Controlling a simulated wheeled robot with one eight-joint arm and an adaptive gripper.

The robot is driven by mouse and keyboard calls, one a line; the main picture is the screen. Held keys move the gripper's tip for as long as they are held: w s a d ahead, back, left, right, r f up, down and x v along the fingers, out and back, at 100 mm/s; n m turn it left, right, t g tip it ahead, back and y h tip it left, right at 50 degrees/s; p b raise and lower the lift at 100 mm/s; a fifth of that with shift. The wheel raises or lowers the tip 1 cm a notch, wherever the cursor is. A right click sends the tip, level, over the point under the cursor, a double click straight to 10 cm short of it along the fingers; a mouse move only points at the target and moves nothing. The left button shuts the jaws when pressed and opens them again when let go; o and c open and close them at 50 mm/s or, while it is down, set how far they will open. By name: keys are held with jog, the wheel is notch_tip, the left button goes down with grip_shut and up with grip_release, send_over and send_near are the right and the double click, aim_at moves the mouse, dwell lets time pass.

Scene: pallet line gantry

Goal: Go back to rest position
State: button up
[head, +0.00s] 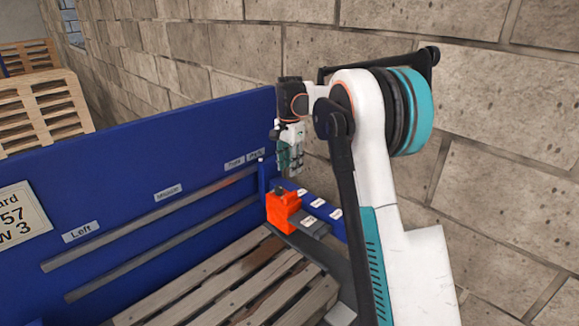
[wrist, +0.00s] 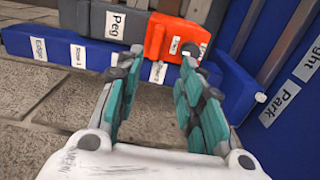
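My gripper (head: 291,158) hangs pointing down near the right end of the blue panel (head: 150,180), above and just behind the orange block (head: 283,208). In the wrist view my gripper (wrist: 158,78) has its two teal-padded fingers spread apart, with nothing between them. The orange block (wrist: 168,36) shows beyond the fingertips, apart from them as far as I can tell. It sits beside a grey piece labelled "Peg" (wrist: 112,22).
A blue rail with white labels (wrist: 55,48) runs beside the grey piece. A wooden pallet (head: 225,285) lies in front of the blue panel, which carries metal strips and labels. A stone wall (head: 500,180) stands close on the right. More pallets (head: 40,110) stand at far left.

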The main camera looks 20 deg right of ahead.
jog(key=s+a+r+n+t+b, duration=0.2)
jog(key=s+a+n+b, duration=0.25)
jog(key=s, duration=0.55)
jog(key=s+a+r+n+t+b, duration=0.25)
jog(key=s+a, duration=0.35)
jog(key=s, duration=0.4)
jog(key=s+a+f+n+t+b, duration=0.1)
jog(key=s+a+f+n+b, duration=0.1)
jog(key=s+f, duration=0.5)
jog(key=s+a+f+n+t+b, duration=0.1)
jog(key=s+a+f+n+b, duration=0.2)
jog(key=s+f, duration=0.4)
jog(key=s+n+b, duration=0.1)
jog(key=s+n, duration=0.1)
jog(key=s, duration=0.3)
jog(key=shift+s+a+f+t+b, duration=0.25)
jog(key=shift+a+f+t+b, duration=0.05)
jog(key=shift+a+t+b, duration=0.1)
